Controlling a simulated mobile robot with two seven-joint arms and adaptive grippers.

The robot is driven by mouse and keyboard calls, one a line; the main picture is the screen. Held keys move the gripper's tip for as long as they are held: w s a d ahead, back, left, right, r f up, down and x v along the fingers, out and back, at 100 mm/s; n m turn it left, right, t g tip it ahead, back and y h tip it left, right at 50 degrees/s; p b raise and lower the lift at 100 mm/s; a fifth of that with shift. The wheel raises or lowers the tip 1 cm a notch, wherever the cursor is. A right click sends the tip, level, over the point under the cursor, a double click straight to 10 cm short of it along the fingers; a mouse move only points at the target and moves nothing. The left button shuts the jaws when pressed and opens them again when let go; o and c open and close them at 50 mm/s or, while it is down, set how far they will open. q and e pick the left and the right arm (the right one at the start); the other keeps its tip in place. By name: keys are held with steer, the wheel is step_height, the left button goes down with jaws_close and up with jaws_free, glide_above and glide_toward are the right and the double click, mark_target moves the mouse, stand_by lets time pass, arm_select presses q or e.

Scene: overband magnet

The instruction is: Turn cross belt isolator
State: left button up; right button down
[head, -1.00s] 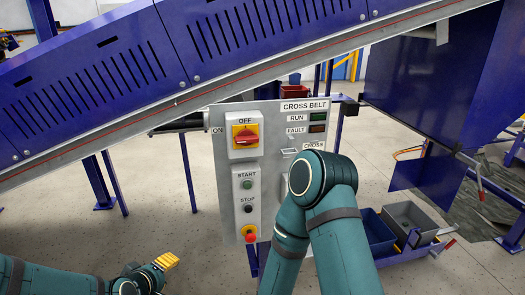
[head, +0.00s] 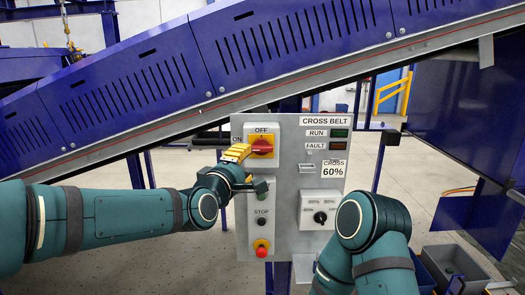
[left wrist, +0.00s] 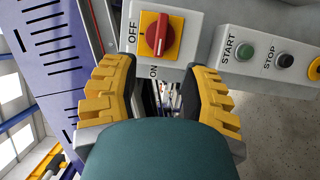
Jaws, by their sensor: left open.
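The cross belt isolator (head: 263,142) is a red rotary handle on a yellow plate, at the upper left of the grey control panel (head: 283,215). OFF is printed above it and ON to its left. Its handle lies roughly level in the head view. It also shows in the left wrist view (left wrist: 160,34), just beyond the fingertips. My left gripper (head: 238,153) is open at the isolator's left side, yellow fingers partly overlapping its box. In the left wrist view its fingers (left wrist: 161,75) stand apart with nothing between them. My right gripper is out of view.
A speed dial (head: 320,217) sits at right. The purple conveyor (head: 290,40) slopes above. My right arm is before the panel's lower right.

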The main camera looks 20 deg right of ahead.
mark_target(260, 150)
arm_select(q)
steer(key=x, duration=1)
steer(key=shift+w+d, duration=0.2)
steer(key=shift+d, duration=0.15)
jaws_close()
